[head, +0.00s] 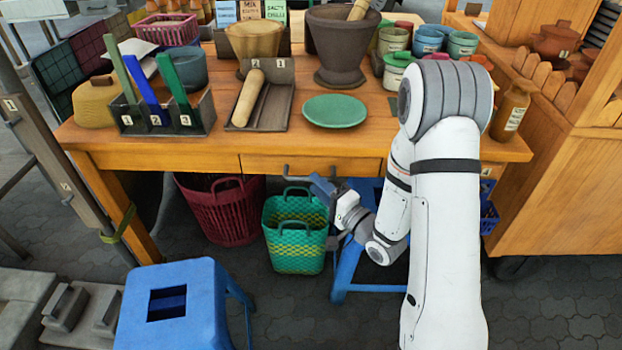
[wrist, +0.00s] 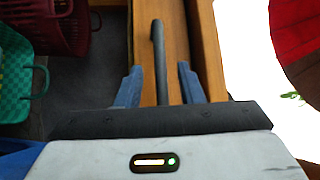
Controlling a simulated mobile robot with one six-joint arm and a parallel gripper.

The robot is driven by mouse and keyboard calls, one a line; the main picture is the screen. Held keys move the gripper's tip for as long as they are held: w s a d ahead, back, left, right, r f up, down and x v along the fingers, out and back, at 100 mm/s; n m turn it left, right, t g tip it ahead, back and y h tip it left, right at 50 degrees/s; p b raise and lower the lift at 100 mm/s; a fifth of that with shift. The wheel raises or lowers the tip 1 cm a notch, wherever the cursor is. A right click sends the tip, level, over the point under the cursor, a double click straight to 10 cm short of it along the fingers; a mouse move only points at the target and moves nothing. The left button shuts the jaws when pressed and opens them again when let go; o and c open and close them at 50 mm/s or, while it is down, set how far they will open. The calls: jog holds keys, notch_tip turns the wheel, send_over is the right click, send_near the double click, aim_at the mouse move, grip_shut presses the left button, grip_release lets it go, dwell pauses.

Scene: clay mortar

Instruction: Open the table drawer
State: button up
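The wooden table (head: 400,147) has a drawer (head: 262,166) in its front, which looks flush with the table edge. A dark bar handle (head: 286,171) sticks out from the drawer front. My gripper (head: 320,188) is at the handle, below the table's front edge. In the wrist view, the handle (wrist: 158,50) runs between the two blue fingers of my gripper (wrist: 160,78). The fingers are apart, with a gap on each side of the handle. The drawer's wooden front (wrist: 177,45) shows behind it. The drawer's inside is hidden.
A green woven basket (head: 296,245) and a dark red basket (head: 222,210) stand under the table. A blue stool (head: 180,300) stands at front left, and another blue stool (head: 345,275) is behind my arm. A mortar (head: 340,45) and a green plate (head: 335,111) sit on the tabletop.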

aim_at(288, 166)
jog(key=shift+x, duration=1.85)
jog(key=shift+w+d, duration=0.1)
grip_shut()
